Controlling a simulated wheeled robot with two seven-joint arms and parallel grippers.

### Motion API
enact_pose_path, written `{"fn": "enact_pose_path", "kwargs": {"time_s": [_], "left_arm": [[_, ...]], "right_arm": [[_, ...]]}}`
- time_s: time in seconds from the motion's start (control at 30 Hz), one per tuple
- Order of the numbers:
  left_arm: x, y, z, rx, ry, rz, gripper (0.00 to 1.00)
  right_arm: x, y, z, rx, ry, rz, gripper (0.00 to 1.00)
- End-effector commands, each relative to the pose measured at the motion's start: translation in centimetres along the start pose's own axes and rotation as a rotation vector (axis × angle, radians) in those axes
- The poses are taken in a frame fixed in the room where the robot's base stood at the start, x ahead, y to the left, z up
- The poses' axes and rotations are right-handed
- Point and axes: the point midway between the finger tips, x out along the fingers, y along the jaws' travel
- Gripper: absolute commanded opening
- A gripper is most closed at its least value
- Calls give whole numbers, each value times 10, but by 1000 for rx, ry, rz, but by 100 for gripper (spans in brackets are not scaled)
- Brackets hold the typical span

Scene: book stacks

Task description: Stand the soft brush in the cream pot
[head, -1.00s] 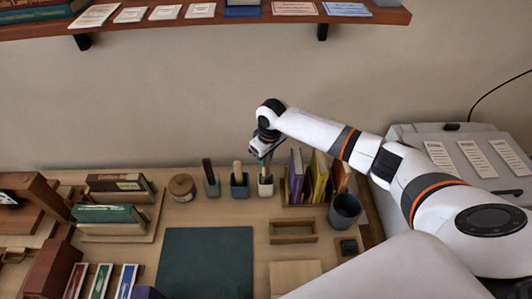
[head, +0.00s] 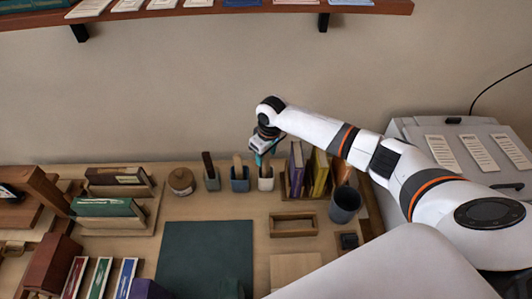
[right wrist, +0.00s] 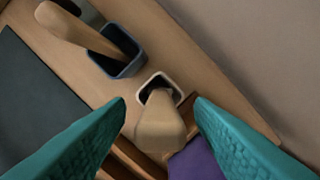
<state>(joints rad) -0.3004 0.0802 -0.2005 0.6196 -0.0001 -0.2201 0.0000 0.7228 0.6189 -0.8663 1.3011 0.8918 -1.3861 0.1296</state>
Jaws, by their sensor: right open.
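The cream pot (head: 266,184) stands at the back of the desk, right of a blue pot (head: 240,185). A pale wooden-handled brush (right wrist: 160,122) stands in the cream pot (right wrist: 172,80) in the right wrist view, its lower end hidden inside the pot. My right gripper (head: 262,158) is above the cream pot. Its teal fingers (right wrist: 160,112) are apart, one on each side of the brush handle, with gaps between. The left gripper cannot be made out.
The blue pot holds another wooden handle (right wrist: 80,28); a grey pot (head: 212,183) holds a dark one. Books (head: 308,170) and a dark cup (head: 345,205) stand close on the right.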

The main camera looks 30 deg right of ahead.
Motion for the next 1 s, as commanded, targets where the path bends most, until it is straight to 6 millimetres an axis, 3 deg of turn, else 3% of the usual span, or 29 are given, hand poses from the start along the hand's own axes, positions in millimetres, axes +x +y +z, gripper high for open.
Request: {"fn": "enact_pose_path", "kwargs": {"time_s": [0.17,0.63,0.8,1.0], "left_arm": [[2,0,0,0,0,0,36],[15,0,-1,0,-1,0,36],[17,0,-1,0,-1,0,36],[17,0,-1,0,-1,0,36]], "right_arm": [[-13,-1,1,0,-4,0,49],[-103,0,1,-1,-4,-1,49],[-118,0,0,1,-1,0,49],[-120,0,0,0,0,0,49]]}}
